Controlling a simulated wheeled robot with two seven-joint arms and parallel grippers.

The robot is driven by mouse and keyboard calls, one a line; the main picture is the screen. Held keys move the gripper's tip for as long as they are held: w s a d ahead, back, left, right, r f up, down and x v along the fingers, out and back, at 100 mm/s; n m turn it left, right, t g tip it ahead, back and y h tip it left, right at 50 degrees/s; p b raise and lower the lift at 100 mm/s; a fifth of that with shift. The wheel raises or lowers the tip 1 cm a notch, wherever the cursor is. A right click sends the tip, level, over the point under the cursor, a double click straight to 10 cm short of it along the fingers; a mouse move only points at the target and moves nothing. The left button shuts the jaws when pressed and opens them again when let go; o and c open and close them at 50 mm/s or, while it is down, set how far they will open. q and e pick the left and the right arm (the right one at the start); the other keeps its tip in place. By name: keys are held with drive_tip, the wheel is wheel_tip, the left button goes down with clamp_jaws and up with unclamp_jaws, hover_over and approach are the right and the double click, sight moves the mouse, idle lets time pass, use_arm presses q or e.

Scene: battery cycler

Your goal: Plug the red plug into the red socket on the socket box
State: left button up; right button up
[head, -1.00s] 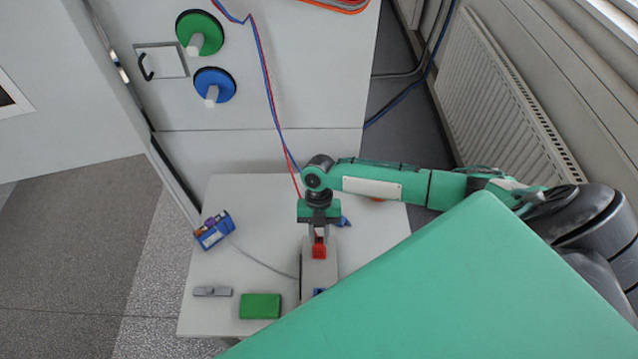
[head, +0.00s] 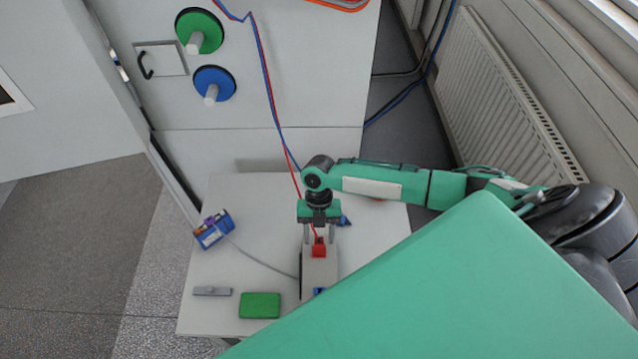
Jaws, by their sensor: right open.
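The grey socket box (head: 320,272) stands on the white table, below my right gripper in the picture. The red plug (head: 319,250) is at the far end of the box's top, with its red cable (head: 313,231) running up to it. It covers the place where it sits, and I cannot tell how deep it is seated. My right gripper (head: 319,241) is open, pointing down, with its fingers on either side of the cable and plug. A blue socket (head: 319,291) shows at the near end of the box, partly hidden by my green body part. My left gripper is out of view.
A blue plug (head: 345,221) lies beside my right gripper. A blue device (head: 213,230) with a grey cable, a grey bar (head: 212,291) and a green block (head: 260,305) are on the left part of the table (head: 235,262). A white cabinet (head: 320,90) stands behind.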

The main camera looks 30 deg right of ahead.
drive_tip(key=b+v, duration=0.5)
drive_tip(key=v, duration=0.9)
drive_tip(key=shift+f, duration=0.1)
